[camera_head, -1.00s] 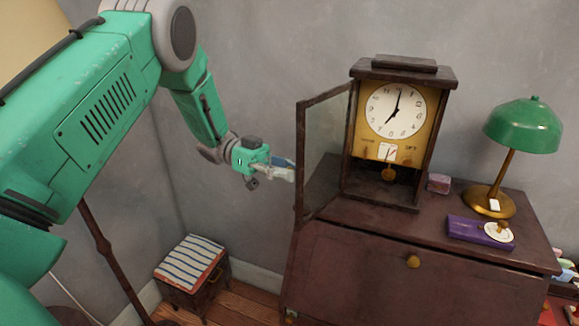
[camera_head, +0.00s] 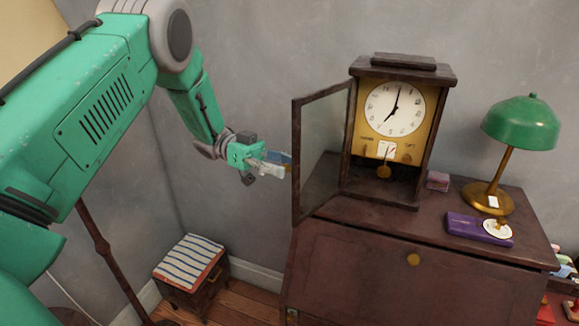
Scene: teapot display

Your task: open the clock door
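The wooden clock (camera_head: 395,125) stands on the dark red-brown cabinet, with a white dial, yellow face and pendulum showing. Its glazed door (camera_head: 322,150) is swung wide open to the left, hinged at the clock's left side. My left gripper (camera_head: 283,165) is left of the door, with its fingertips close to the door's outer edge. I cannot tell whether they touch it. The fingers are small and partly overlap, so their opening is unclear. My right gripper is not in view.
The cabinet (camera_head: 350,265) also bears a green lamp (camera_head: 520,122), a purple box (camera_head: 478,228) and a small pink box (camera_head: 438,181). A stool with a striped cushion (camera_head: 190,260) stands on the floor at lower left. The wall behind my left gripper is bare.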

